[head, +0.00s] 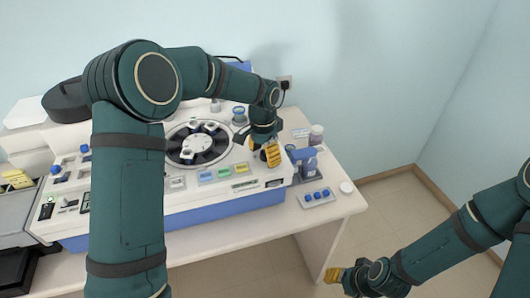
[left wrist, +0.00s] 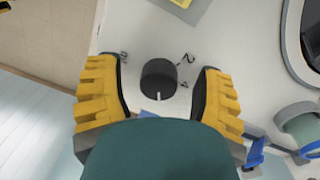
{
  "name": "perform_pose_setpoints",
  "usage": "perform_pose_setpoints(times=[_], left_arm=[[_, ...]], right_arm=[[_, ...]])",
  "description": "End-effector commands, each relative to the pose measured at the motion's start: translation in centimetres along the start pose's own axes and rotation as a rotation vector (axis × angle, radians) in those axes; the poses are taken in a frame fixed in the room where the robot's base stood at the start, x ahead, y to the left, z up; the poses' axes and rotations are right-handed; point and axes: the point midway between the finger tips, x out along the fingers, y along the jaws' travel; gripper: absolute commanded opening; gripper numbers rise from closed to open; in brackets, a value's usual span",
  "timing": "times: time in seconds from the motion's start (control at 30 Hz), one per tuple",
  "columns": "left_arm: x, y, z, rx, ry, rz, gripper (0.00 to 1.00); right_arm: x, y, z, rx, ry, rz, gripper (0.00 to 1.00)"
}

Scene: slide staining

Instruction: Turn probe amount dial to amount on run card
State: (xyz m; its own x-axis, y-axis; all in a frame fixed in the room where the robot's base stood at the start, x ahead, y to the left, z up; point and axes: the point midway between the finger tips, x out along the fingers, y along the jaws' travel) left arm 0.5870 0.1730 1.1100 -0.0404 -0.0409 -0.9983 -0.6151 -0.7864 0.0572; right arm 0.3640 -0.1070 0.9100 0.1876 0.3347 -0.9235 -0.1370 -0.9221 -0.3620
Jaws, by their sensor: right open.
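A black round dial (left wrist: 158,80) with a white pointer line sits on the white panel in the left wrist view. Its pointer faces the bottom of that picture. Small dark marks surround it, too small to read. My left gripper (head: 270,154) is over the right end of the white machine; in the left wrist view its yellow fingers (left wrist: 161,98) are open on either side of the dial, with gaps visible. In the head view the gripper hides the dial. My right gripper (head: 334,275) is open and empty, low beyond the table's right side. I cannot identify the run card.
The machine's round carousel (head: 197,143) lies left of my left gripper. Clear floor (head: 400,205) lies to the right.

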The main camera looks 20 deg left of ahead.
Motion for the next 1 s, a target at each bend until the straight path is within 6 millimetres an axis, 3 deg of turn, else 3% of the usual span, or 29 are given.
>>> perform_pose_setpoints(times=[0.37,0.8,1.0], left_arm=[[-0.9,-0.1,-0.2,0.000,0.007,-0.004,0.67],[-9.1,-0.1,-0.1,-0.001,0.008,-0.004,0.67],[-11.4,0.0,0.0,0.000,0.004,-0.002,0.67]], right_arm=[[0.0,0.0,0.0,0.000,0.000,0.000,0.47],[0.0,0.0,0.0,0.000,0.000,0.000,0.47],[0.0,0.0,0.0,0.000,0.000,0.000,0.47]])
